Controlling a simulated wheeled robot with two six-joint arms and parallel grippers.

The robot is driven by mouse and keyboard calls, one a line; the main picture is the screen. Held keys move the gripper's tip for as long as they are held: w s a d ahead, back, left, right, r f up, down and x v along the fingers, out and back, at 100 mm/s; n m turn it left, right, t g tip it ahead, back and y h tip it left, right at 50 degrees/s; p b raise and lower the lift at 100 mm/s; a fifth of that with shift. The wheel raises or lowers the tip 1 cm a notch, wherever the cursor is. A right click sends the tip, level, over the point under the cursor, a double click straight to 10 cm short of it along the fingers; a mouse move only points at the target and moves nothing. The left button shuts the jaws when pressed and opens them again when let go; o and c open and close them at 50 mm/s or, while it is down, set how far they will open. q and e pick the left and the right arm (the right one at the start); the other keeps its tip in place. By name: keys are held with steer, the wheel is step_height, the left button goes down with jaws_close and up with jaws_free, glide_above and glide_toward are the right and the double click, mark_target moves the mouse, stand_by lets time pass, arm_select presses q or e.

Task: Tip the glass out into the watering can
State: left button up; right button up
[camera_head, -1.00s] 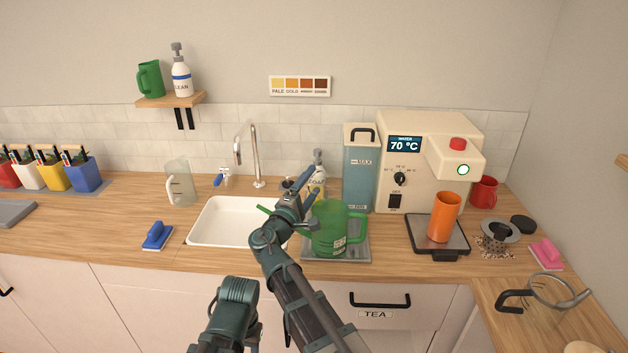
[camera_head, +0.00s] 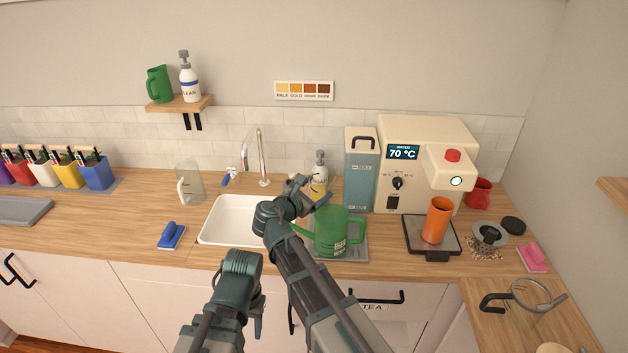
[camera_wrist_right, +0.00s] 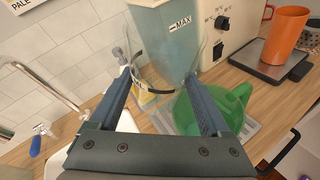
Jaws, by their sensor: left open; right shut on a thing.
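The green watering can (camera_head: 331,238) stands upright on a grey tray (camera_head: 352,255), spout to the left and handle to the right. It also shows in the right wrist view (camera_wrist_right: 238,108). My right gripper (camera_head: 312,190) is above and behind the can's spout side. It is shut on a clear glass (camera_wrist_right: 150,105), seen between its two fingers in the wrist view. The glass is hard to make out in the head view; I cannot tell its tilt or contents. My left gripper (camera_head: 257,322) is low in front of the counter, open and empty, partly hidden by its arm.
The white sink (camera_head: 225,225) and tap (camera_head: 262,160) lie left of the can. A blue tank (camera_head: 361,185) and a cream machine (camera_head: 425,130) stand behind and right. An orange cup (camera_head: 437,220) stands on a scale. Counter left of the sink is partly clear.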

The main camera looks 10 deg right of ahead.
steer(key=s+n+g, duration=0.1)
steer(key=d+n, duration=0.1)
steer(key=n, duration=0.1)
steer(key=shift+s+f+g+p, duration=0.35)
steer(key=shift+g, duration=0.05)
steer(key=shift+a, duration=0.1)
